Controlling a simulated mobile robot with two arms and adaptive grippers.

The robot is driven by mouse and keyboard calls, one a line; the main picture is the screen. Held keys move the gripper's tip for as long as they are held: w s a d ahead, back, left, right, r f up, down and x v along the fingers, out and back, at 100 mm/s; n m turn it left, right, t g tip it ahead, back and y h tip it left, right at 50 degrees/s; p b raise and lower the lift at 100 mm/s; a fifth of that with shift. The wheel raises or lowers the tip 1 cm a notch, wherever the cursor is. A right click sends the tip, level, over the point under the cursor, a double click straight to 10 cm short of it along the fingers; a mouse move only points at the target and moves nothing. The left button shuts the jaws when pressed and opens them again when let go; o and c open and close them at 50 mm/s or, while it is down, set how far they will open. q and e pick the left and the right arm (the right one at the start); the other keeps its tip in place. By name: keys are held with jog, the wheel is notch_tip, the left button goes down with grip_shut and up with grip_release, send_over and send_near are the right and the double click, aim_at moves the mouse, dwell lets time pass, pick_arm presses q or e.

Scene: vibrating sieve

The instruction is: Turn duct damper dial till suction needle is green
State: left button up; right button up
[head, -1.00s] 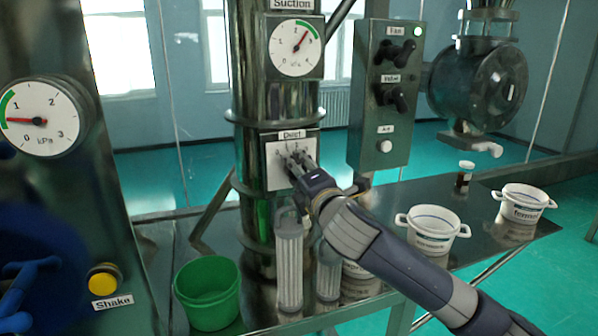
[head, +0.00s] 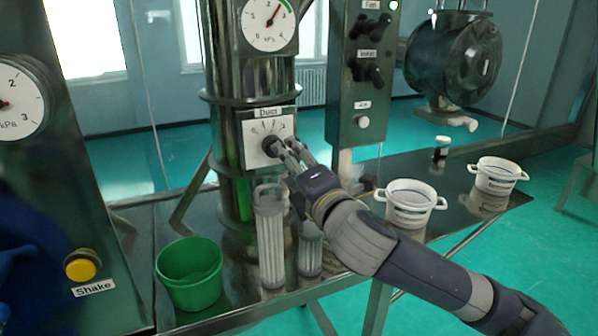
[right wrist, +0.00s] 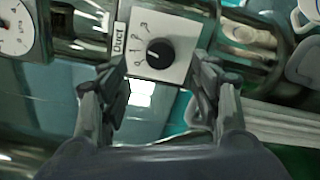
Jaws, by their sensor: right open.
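The duct damper dial is a black round knob (head: 271,145) on a white plate with scale numbers, labelled Duct, on the steel duct. It also shows in the right wrist view (right wrist: 160,52), its white mark tilted toward the upper part of the scale. My right gripper (head: 290,152) is open, its fingers just right of the knob and clear of it. In the right wrist view the spread fingers (right wrist: 157,80) frame the knob with gaps on both sides. The suction gauge (head: 268,22) above has its red needle pointing up and right, at the green arc. My left gripper is out of view.
A control box (head: 358,100) with knobs stands right of the duct. Below are clear ribbed cylinders (head: 271,240), a green bucket (head: 190,278) and white pots (head: 410,205) on the steel table. A yellow Shake button (head: 82,265) is at lower left.

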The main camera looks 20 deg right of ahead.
jog(key=shift+s+d, duration=0.1)
jog(key=shift+s, duration=1.4)
